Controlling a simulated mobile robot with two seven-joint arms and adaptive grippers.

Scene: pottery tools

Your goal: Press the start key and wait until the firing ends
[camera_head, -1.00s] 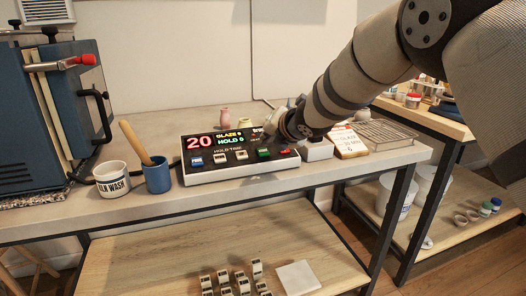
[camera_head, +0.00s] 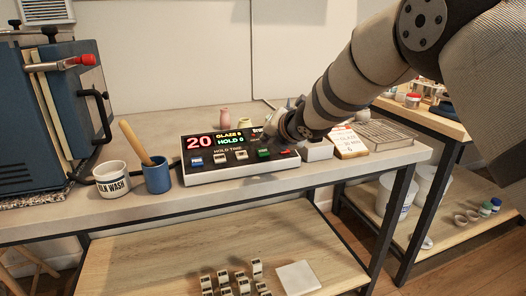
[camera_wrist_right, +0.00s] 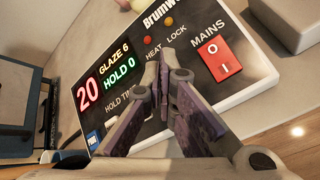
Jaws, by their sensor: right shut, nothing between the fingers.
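The controller (camera_head: 240,172) is a dark panel in a white case on the bench. Its display reads a red 20, GLAZE 6 and HOLD 0. The head view shows a blue key (camera_head: 196,162), two pale keys, a green key (camera_head: 264,153) and the red mains switch (camera_head: 286,151). My right gripper (camera_wrist_right: 160,65) is shut and empty over the panel, left of the mains switch (camera_wrist_right: 218,60) in the wrist view. Its fingers hide the green key there; I cannot tell whether they touch it. The blue kiln (camera_head: 50,120) stands at the left. My left gripper is out of view.
A white mug (camera_head: 111,181) and a blue cup (camera_head: 158,178) with a wooden handle stand left of the controller. A small white box (camera_head: 318,151), a glaze card (camera_head: 348,141) and a wire rack (camera_head: 385,134) lie to the right.

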